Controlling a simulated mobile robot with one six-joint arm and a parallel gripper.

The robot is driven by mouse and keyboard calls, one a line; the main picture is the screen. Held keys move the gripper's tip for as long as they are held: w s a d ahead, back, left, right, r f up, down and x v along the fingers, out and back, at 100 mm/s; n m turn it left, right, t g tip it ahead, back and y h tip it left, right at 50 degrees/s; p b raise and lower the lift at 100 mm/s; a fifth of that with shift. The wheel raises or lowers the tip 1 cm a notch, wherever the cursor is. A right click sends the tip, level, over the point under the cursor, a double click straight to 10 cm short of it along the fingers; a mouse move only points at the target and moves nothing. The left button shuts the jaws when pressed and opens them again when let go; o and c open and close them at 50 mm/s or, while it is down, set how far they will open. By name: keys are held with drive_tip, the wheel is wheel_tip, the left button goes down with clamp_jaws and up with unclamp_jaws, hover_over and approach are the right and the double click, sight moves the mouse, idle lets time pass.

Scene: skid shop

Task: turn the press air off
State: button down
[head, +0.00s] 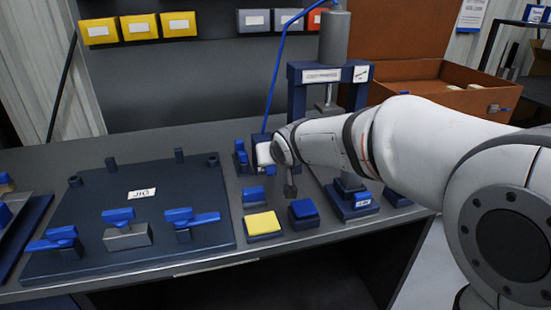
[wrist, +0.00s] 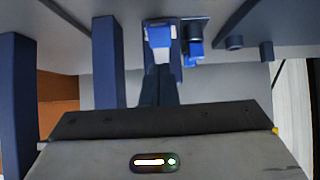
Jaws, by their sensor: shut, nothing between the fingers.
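The blue air hose (head: 275,75) comes down from above to a dark blue fitting (head: 258,139) at the back of the bench, partly hidden by my wrist. Just left of it stands a small blue fixture (head: 241,157). In the wrist view a blue block with a pale face (wrist: 160,36) lies beyond my fingertips, with a blue lever-like part (wrist: 194,48) at its right. I cannot tell which part turns the air off or how it is set. My gripper (head: 290,190) is shut and empty over the bench; its dark fingers (wrist: 158,88) point toward the block, contact unclear.
The press (head: 297,95) stands behind my forearm; its blue posts (wrist: 108,60) show left in the wrist view. A fixture plate with clamps (head: 85,205) fills the left bench.

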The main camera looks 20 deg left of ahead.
drive_tip(key=shift+r, duration=0.25)
drive_tip(key=p+v, duration=0.3)
drive_tip(key=v, duration=1)
drive_tip(key=shift+s+d+f, duration=0.15)
drive_tip(key=shift+s+f, duration=0.15)
drive_tip(key=shift+f, duration=0.05)
drive_tip(key=shift+d, duration=0.1)
drive_tip(key=d+r+m+h+p, duration=0.2)
drive_tip(key=d+p, duration=0.4)
drive_tip(key=d, duration=0.4)
drive_tip(key=s+d+r+m+g+h+p, duration=0.1)
drive_tip(key=s+d+m+g+h+p, duration=0.2)
drive_tip(key=s+d, duration=1.3)
drive_tip(key=d+m+g+p, duration=0.1)
drive_tip(key=d+g+p, duration=0.1)
drive_tip(key=p, duration=0.4)
drive_tip(key=shift+d+g+p, duration=0.3)
drive_tip(key=shift+d+g, duration=0.05)
drive_tip(key=shift+g, duration=0.15)
